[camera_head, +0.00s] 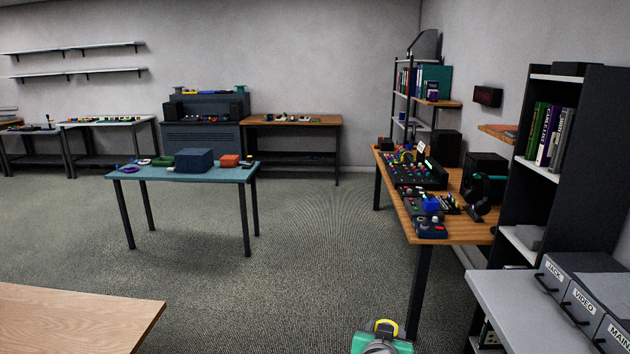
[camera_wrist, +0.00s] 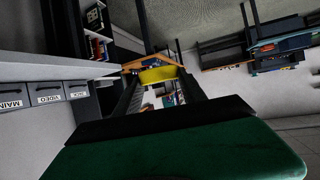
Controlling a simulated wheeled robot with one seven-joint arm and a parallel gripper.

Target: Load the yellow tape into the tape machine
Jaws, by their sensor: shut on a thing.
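My gripper (camera_head: 378,334) is low in the head view, at the bottom edge right of centre. It is shut on the yellow tape (camera_head: 387,324), a curved yellow band at its tip. In the wrist view the yellow tape (camera_wrist: 158,75) sits between the two dark fingers, held in the air clear of any surface. I cannot tell for certain which thing is the tape machine. A large dark blue cabinet (camera_head: 200,138) with teal round parts on top stands against the far wall.
A wooden desk (camera_head: 428,228) with control panels stands at right. A grey counter with labelled drawers (camera_head: 577,303) is at lower right. A teal table (camera_head: 225,175) carries a blue box. A bare wooden table (camera_head: 75,318) is at lower left. The carpet (camera_head: 310,250) between them is clear.

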